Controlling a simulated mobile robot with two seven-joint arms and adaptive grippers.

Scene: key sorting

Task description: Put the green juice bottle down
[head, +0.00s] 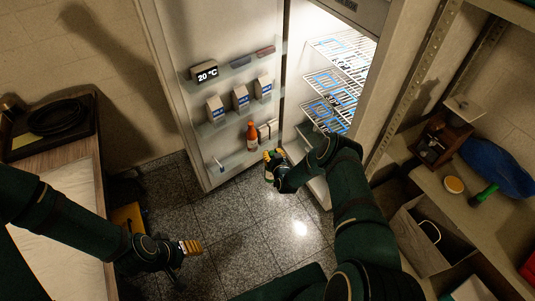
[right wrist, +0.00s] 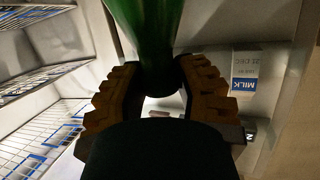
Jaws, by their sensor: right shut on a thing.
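In the right wrist view the green juice bottle (right wrist: 145,28) stands out between the two ridged orange-brown fingers of my right gripper (right wrist: 160,88). The fingers are shut on its narrower, darker end; the far end runs out of the top of the picture. In the head view my right gripper (head: 274,160) is at the fridge opening, close to the lower door shelf.
The fridge door (head: 190,110) stands open, with cartons (head: 240,97) on its middle shelf. An orange-capped bottle (head: 251,135) stands on the lower shelf beside my right gripper. Wire shelves (head: 335,85) are inside the fridge. A cluttered shelf unit (head: 395,168) is at right.

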